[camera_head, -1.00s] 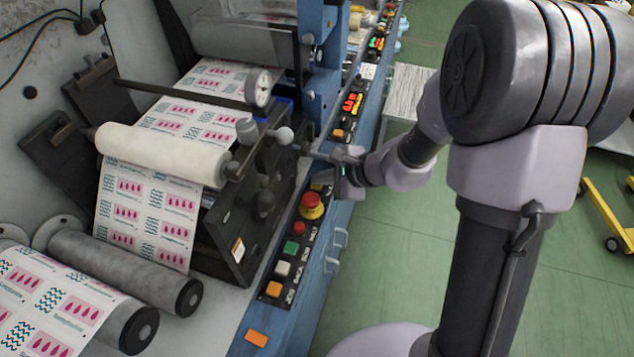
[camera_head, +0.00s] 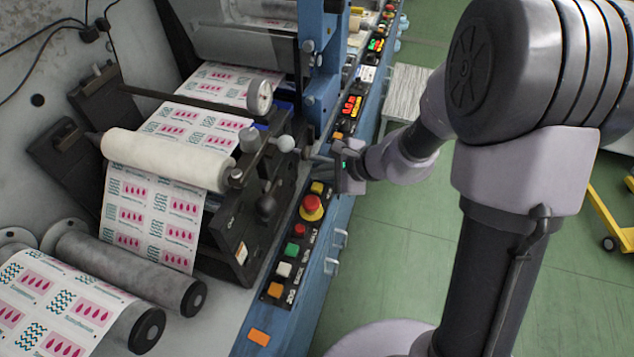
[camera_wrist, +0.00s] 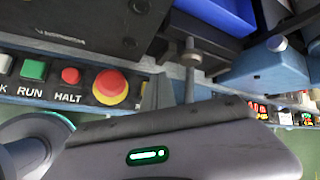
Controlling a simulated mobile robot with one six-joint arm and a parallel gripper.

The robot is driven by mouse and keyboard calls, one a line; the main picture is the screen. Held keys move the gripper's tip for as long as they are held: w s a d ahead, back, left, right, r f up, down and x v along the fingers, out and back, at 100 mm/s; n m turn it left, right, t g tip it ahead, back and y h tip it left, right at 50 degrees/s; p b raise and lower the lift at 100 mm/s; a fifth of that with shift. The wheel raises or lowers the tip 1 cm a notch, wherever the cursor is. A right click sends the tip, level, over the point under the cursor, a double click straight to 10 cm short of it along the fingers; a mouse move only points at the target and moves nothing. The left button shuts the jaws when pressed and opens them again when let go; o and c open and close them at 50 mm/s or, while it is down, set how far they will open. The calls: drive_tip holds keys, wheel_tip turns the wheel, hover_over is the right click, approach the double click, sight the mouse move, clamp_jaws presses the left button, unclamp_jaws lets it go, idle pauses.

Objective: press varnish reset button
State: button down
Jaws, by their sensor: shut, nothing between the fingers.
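No label reading varnish is legible, so I cannot tell which button is the varnish reset. The near control panel (camera_head: 262,293) on the blue rail carries orange, white, green and red buttons, a red emergency stop (camera_head: 312,204) and a yellow button (camera_head: 317,187). In the wrist view, the green RUN button (camera_wrist: 34,69), red HALT button (camera_wrist: 70,75) and emergency stop (camera_wrist: 110,87) show at left. My gripper (camera_head: 315,157) is shut and empty above the rail, just beyond the yellow button. Its body hides part of the panel in the wrist view.
Farther along the rail are red displays (camera_head: 352,106) and an orange button (camera_head: 337,135). A ball-ended lever (camera_head: 284,143) and dark machine housing (camera_head: 245,225) stand left of my gripper. A printed web runs over a white roller (camera_head: 165,160).

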sight(320, 188)
drive_tip(key=shift+r+p, duration=1)
drive_tip(key=shift+r, duration=0.75)
drive_tip(key=shift+r, duration=0.1)
